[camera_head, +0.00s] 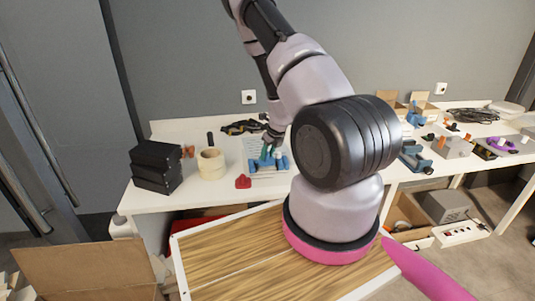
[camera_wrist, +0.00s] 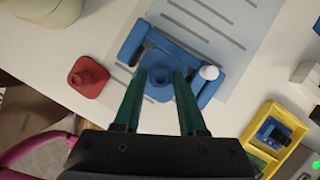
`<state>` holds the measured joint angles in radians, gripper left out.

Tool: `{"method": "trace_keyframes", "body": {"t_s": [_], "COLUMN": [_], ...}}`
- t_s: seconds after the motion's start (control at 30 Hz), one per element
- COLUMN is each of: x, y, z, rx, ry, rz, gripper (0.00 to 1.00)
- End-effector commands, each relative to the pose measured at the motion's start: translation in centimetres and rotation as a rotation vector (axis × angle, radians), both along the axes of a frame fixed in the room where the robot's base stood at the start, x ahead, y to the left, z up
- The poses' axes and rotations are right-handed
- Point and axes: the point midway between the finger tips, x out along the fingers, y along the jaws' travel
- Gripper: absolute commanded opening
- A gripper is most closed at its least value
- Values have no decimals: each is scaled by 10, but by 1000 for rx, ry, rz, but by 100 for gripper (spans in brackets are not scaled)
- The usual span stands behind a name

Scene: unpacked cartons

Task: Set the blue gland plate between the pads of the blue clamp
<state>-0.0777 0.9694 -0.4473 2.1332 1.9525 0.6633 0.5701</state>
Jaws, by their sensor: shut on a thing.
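The blue clamp (camera_wrist: 178,46) lies on a printed sheet on the white table, with a blue end block at each side and a pale round knob at its right. It also shows in the head view (camera_head: 262,170). My gripper (camera_wrist: 160,76) has two green fingers and is shut on the blue gland plate (camera_wrist: 159,85), which has a round boss. The plate is at the near side of the clamp, between its two ends as seen from above. I cannot tell its height or whether it touches the pads. In the head view my gripper (camera_head: 269,150) is over the clamp.
A red part (camera_wrist: 88,77) with a similar boss lies left of the clamp. A tape roll (camera_head: 211,161) and stacked black boxes (camera_head: 156,167) stand farther left. A yellow tray (camera_wrist: 274,138) holding a blue part is at the right in the wrist view.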

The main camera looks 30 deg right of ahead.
Motion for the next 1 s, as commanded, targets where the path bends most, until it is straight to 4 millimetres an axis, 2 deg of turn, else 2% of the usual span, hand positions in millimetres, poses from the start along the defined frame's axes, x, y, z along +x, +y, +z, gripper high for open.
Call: {"method": "trace_keyframes", "body": {"t_s": [1.0], "x": [0], "y": [0], "z": [-30], "rx": [0], "ry": [0], "rz": [1], "gripper": [0]}}
